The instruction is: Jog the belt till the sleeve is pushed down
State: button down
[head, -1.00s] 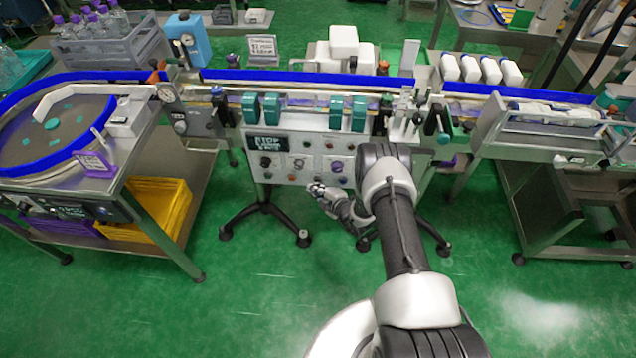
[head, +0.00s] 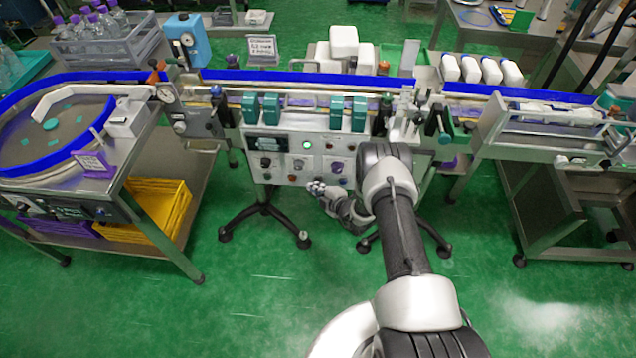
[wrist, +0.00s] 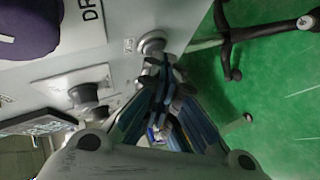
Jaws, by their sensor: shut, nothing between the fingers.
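The control panel (head: 318,172) of the sleeve machine faces me, with a dark display (head: 266,144), a lit green lamp (head: 307,145), several knobs and a purple knob (head: 336,167). My gripper (head: 316,187) is shut and empty at the panel's lower edge. In the wrist view its closed fingertips (wrist: 160,66) are at a round silver-rimmed button (wrist: 152,42); I cannot tell whether it is pressed in. The belt (head: 300,101) runs behind the panel between teal guides (head: 271,107). I cannot make out the sleeve at this size.
A round feed table (head: 50,140) stands left and an outfeed conveyor (head: 545,130) right. Stand legs (head: 265,212) are below the panel. The green floor in front is open.

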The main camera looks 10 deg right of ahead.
dwell(0.4)
jog(key=shift+s+a+p, duration=0.25)
jog(key=shift+s+p, duration=0.05)
jog(key=shift+s, duration=0.45)
jog(key=s, duration=0.1)
jog(key=s+a+p, duration=0.1)
jog(key=s, duration=0.1)
jog(key=s+p, duration=0.1)
jog(key=shift+s+a, duration=0.3)
jog(key=shift+s, duration=0.05)
dwell(2.8)
